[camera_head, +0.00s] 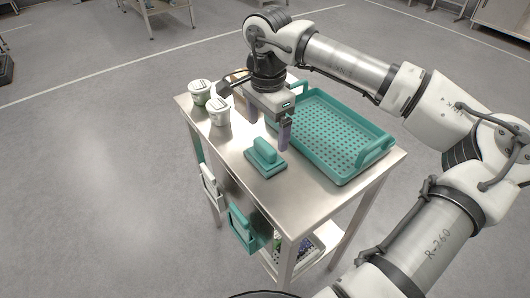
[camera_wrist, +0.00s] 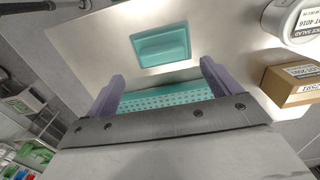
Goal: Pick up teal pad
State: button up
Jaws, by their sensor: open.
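The teal pad (camera_head: 265,158) lies on the steel table top, a flat block with a raised grip on it. In the wrist view the pad (camera_wrist: 160,46) shows just beyond the fingertips, centred between them. My gripper (camera_head: 269,130) is open and empty above the table, pointing down, between the pad and the teal tray. In the wrist view its two purple fingers (camera_wrist: 162,76) stand apart with nothing between them touching. The pad is not in contact with the fingers as far as I can see.
A teal perforated tray (camera_head: 376,150) with raised handles fills the right of the table (camera_head: 225,140). Two white tubs (camera_head: 218,112) stand at the left back, with a brown box (camera_wrist: 291,84) beside them. White and teal holders (camera_head: 241,229) hang on the table's front side.

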aim_at(265, 144)
jog(key=shift+a+f+p, duration=0.15)
jog(key=shift+f+p, duration=0.25)
jog(key=shift+f, duration=1.15)
jog(key=shift+a+f+p, duration=0.1)
jog(key=shift+f+p, duration=0.25)
jog(key=shift+f, duration=1.15)
jog(key=shift+c, duration=0.4)
jog(key=c, duration=1)
